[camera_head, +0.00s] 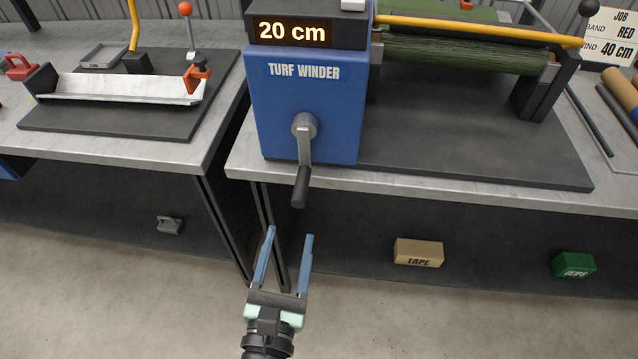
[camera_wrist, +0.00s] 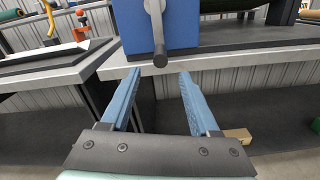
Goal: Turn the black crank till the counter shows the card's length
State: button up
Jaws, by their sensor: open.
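The black crank handle (camera_head: 300,187) hangs down from a grey crank arm on the front of the blue turf winder (camera_head: 262,115). The crank also shows in the wrist view (camera_wrist: 160,58), above and between my fingers. The counter (camera_head: 291,31) on top of the winder reads 20 cm. The job card (camera_head: 612,38) at the upper right reads "JOB", "RED" and "40 cm"; its left edge is partly covered. My gripper (camera_head: 291,234) is open and empty, below and in front of the handle and apart from it. A green turf roll (camera_head: 460,52) lies on the winder.
A left bench (camera_head: 190,155) holds a black board with a white trough (camera_head: 120,88) and an orange clamp. A gap separates the benches. A tape box (camera_head: 418,253) and a green clips box (camera_head: 573,264) sit below the right bench. The floor around my gripper is clear.

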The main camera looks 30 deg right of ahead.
aim_at(302, 185)
jog(key=x, duration=1.3)
jog(key=shift+s+f, duration=0.1)
grip_shut()
dwell(1.0)
